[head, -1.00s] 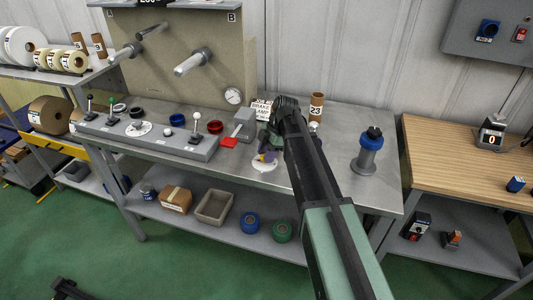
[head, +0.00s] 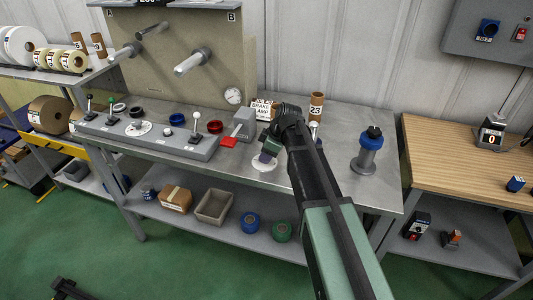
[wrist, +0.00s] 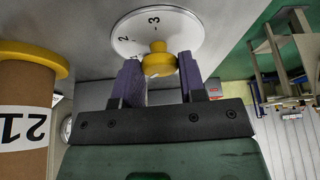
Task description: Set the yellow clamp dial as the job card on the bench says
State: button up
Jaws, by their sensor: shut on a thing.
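The yellow clamp dial knob (wrist: 159,60) sits in front of a white scale plate (wrist: 150,22) in the wrist view. The figures 2 and 3 show on the plate, with a short tick beside the 3. I cannot tell the exact setting. My gripper (wrist: 162,72) is shut on the knob, one purple finger on each side. In the head view my gripper (head: 268,152) is above the white plate (head: 263,166) on the bench and hides the knob. The job card (head: 262,110) stands behind, partly covered by my arm; "BRAKE CLAMP" can be partly read.
In the wrist view a yellow-ringed cardboard tube (wrist: 22,100) is close on the left.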

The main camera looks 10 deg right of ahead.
jog(key=m+t+h, duration=0.1)
jog(key=m, duration=0.2)
jog(key=m+t+h, duration=0.1)
jog(key=m, duration=0.3)
jog(key=shift+s+a, duration=0.15)
jog(key=shift+s, duration=0.05)
jog(key=m+h, duration=0.1)
jog(key=m, duration=0.2)
jog(key=m+h, duration=0.1)
jog(key=m, duration=0.2)
jog(key=shift+a+m+t+h, duration=0.2)
jog(key=shift+m+t+h, duration=0.1)
jog(key=m+h, duration=0.1)
jog(key=m, duration=0.2)
jog(key=m+g+h, duration=0.1)
jog(key=m, duration=0.3)
jog(key=shift+w+a+h, duration=0.15)
jog(key=shift+h, duration=0.15)
jog(key=m+g+h, duration=0.1)
jog(key=m, duration=0.2)
jog(key=shift+w+a+m, duration=0.1)
jog(key=shift+m, duration=0.3)
jog(key=shift+m+g, duration=0.7)
jog(key=shift+m, duration=0.9)
jog(key=o, duration=0.9)
